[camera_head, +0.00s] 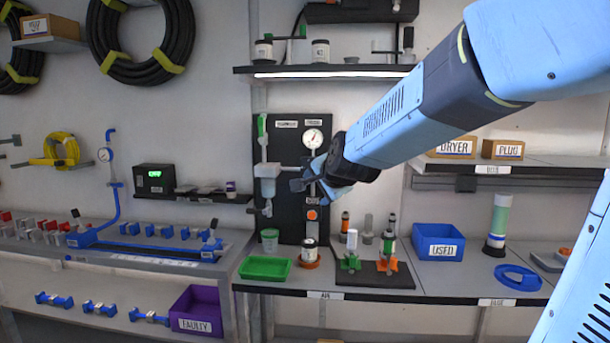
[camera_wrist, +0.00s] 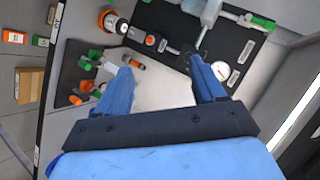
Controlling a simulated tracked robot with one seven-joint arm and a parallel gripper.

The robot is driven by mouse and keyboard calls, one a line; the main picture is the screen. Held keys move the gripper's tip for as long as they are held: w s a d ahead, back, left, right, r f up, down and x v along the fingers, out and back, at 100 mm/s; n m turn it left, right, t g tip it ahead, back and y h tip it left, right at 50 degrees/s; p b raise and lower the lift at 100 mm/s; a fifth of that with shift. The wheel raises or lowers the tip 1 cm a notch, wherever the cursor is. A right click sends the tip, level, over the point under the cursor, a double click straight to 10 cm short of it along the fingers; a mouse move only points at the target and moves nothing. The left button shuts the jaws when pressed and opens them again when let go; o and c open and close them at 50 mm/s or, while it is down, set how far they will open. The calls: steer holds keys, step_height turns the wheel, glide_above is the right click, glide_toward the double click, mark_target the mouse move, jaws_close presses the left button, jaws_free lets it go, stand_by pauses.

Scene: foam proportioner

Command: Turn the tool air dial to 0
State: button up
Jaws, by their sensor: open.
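The black wall panel (camera_head: 289,165) carries a round white gauge (camera_head: 313,138) and, lower down, a small orange part (camera_head: 312,214) under a label. I cannot read which of these is marked tool air. My gripper (camera_head: 302,182) is in front of the panel, between the gauge and the orange part, and hides the panel's middle right. In the wrist view my gripper (camera_wrist: 160,72) is open with nothing between its fingers. The gauge (camera_wrist: 220,70) is beyond the right finger. The orange part (camera_wrist: 162,45) is above the gap, beside a dark round knob (camera_wrist: 150,40).
A clear bowl and pipe (camera_head: 267,180) are on the panel's left side. Below stand a green tray (camera_head: 265,268), a jar (camera_head: 309,250) and a black mat (camera_head: 365,272) with small fittings. A lit shelf (camera_head: 325,71) is above. A blue bin (camera_head: 438,241) is to the right.

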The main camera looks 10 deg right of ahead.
steer(key=w+d+f+m+t+h, duration=0.1)
steer(key=w+m, duration=0.5)
steer(key=w, duration=0.6)
steer(key=w+d+f+m+t+h, duration=0.2)
steer(key=w+m, duration=0.5)
steer(key=w, duration=0.5)
steer(key=w+d+f+m+t+h, duration=0.2)
steer(key=w+m, duration=0.4)
steer(key=w, duration=0.6)
steer(key=shift+d+h, duration=0.65)
steer(key=shift+h, duration=0.25)
steer(key=shift+c, duration=0.4)
steer(key=shift+s+a, duration=0.1)
steer(key=c, duration=1)
